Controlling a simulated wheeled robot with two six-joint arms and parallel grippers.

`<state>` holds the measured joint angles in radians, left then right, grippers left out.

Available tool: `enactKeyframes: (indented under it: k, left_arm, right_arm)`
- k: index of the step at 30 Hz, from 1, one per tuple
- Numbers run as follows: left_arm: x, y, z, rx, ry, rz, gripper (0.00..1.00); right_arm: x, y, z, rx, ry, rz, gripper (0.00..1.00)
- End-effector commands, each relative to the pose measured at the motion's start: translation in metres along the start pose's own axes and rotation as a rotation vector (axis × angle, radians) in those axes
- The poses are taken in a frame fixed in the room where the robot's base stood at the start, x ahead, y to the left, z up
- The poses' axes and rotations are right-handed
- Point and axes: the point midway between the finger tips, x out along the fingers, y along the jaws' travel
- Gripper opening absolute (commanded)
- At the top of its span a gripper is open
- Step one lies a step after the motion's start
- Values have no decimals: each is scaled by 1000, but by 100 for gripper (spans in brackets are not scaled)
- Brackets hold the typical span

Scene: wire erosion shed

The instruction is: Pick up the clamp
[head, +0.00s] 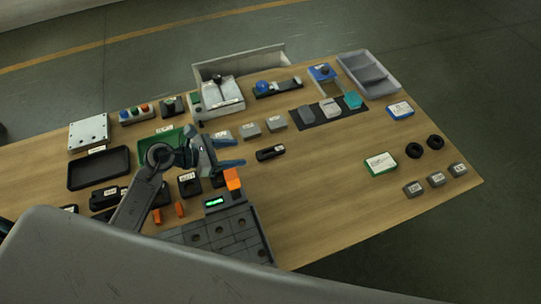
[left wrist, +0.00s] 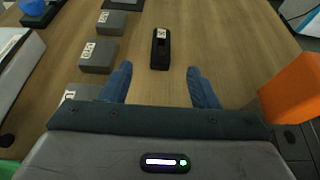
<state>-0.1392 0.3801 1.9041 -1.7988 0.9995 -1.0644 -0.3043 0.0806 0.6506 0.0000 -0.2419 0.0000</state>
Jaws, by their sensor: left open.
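A small black piece with a white label, which I take to be the clamp (head: 270,153), lies flat on the wooden table right of my left gripper. In the left wrist view the clamp (left wrist: 160,55) lies ahead of the fingertips, roughly centred between them. Its label is too small to read. My left gripper (head: 232,154) is open and empty, with its blue fingers apart; they also show in the left wrist view (left wrist: 159,75). The fingers do not touch the clamp. My right gripper is not in view.
Grey labelled blocks (head: 250,130) lie behind the clamp. An orange block (head: 232,179) stands close to the left gripper, by a dark grey slotted plate (head: 215,232). A green-edged box (head: 380,164) and black rings (head: 435,142) lie right.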

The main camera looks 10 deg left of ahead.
Motion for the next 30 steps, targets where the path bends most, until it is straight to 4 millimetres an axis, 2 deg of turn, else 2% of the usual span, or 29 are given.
enactKeyframes:
  k: [9, 19, 24, 30]
  left_arm:
    - [39, 0, 2, -4, -4, 1, 55]
    - [63, -1, 1, -3, -2, -1, 55]
    - [87, -2, -1, -4, -2, -1, 55]
    - [106, -2, -4, -2, 0, 0, 55]
  right_arm:
    - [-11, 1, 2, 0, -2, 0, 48]
    - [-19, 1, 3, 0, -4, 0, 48]
    - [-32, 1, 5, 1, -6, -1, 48]
    - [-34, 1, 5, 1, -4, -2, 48]
